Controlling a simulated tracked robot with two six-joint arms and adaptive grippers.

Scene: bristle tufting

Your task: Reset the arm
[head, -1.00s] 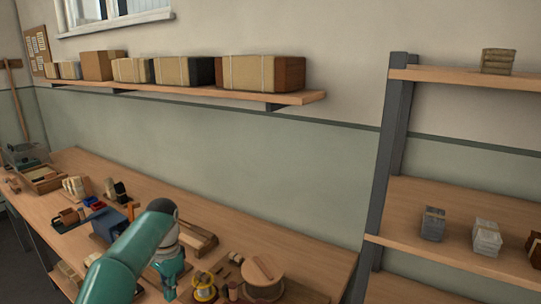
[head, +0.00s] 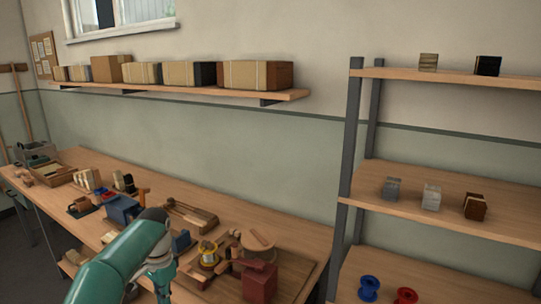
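The other arm does not show.
The wooden workbench (head: 285,228) carries a blue box (head: 122,209), a red block (head: 260,282), a yellow spool (head: 208,255) and a round wooden piece (head: 258,240). A shelf rack (head: 460,222) stands right, with blocks, a blue spool (head: 368,288) and a red spool (head: 406,296).

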